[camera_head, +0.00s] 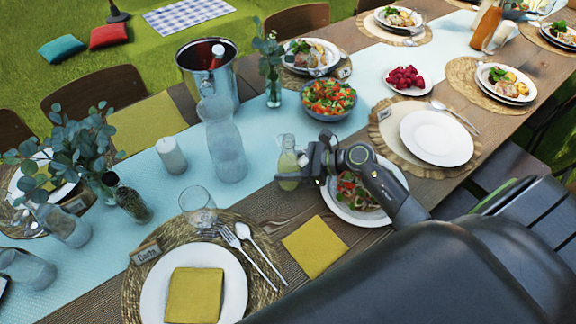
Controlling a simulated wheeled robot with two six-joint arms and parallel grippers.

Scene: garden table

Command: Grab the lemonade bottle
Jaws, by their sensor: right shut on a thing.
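The lemonade bottle (288,169), small with pale yellow liquid, stands upright near the middle of the table, at the edge of the light blue runner. My right gripper (300,163) reaches in from the right and is shut on the bottle, its jaws at the bottle's body. The jaws partly hide the bottle's right side. I cannot tell whether the bottle's base touches the table. My left gripper is not in view.
A plate of salad (360,200) lies under my right forearm. A glass carafe (224,140), a salad bowl (329,98) and a vase (272,88) stand behind the bottle. A drinking glass (198,206) and a yellow napkin (315,246) are in front.

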